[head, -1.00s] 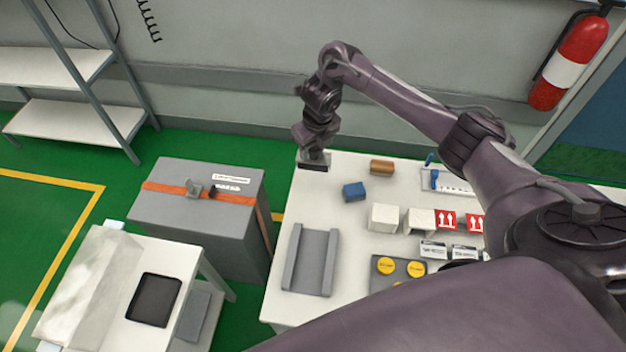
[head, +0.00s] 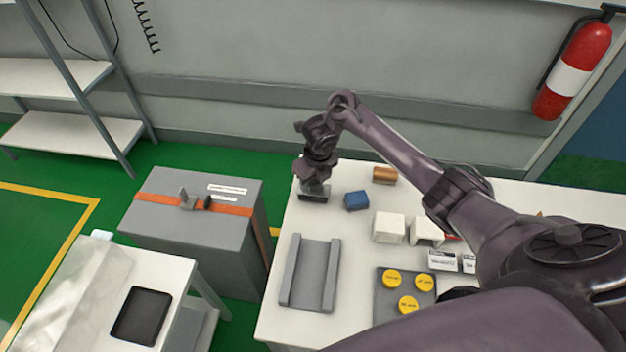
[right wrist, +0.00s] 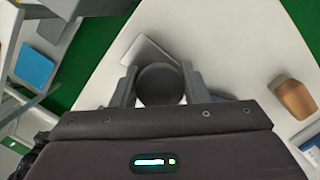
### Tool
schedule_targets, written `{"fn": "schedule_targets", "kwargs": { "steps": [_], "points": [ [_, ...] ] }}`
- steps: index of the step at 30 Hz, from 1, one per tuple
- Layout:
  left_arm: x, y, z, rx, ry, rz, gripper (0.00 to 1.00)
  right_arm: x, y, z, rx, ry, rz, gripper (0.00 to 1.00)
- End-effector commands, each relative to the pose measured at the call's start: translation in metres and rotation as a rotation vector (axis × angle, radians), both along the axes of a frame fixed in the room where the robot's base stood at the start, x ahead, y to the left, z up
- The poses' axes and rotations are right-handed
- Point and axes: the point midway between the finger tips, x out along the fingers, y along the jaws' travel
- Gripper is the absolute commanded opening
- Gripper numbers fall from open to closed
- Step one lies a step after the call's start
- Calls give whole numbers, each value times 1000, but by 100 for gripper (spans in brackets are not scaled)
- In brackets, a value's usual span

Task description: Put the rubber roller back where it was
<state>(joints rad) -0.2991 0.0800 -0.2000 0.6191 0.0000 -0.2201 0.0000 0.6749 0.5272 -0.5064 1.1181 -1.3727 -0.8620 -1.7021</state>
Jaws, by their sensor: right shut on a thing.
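My right gripper (head: 314,194) is over the back left corner of the white table (head: 262,325), left of a blue block. In the right wrist view its fingers (right wrist: 160,88) are shut on a dark round thing, which looks like the rubber roller (right wrist: 160,84), seen end-on. In the head view the roller is hard to tell from the dark fingers. A grey channel-shaped holder (head: 312,275) with two raised sides lies empty on the table, nearer than the gripper. My left gripper is not in view.
A blue block (head: 357,200), a brown block (head: 385,175), white boxes (head: 388,227) and a grey plate with yellow discs (head: 379,310) stand on the table. A light grey flat piece (right wrist: 146,53) shows beyond the roller. A grey strapped case (head: 165,220) stands left.

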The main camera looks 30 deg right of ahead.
Motion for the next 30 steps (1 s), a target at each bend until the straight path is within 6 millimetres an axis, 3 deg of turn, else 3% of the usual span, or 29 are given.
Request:
{"fn": "schedule_targets", "kwargs": {
  "steps": [3,4,9,20,24,30],
  "points": [
    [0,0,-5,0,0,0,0,0,0,-4,-1,-1,0,23],
    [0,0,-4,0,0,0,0,0,0,-3,-1,0,0,43],
    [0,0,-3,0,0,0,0,0,0,-3,0,0,0,63],
    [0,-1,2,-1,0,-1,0,0,0,4,0,-1,1,63],
    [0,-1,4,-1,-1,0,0,-2,-1,27,-2,-5,3,63],
    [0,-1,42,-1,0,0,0,-8,-3,74,-5,-5,2,63]
  ]
}}
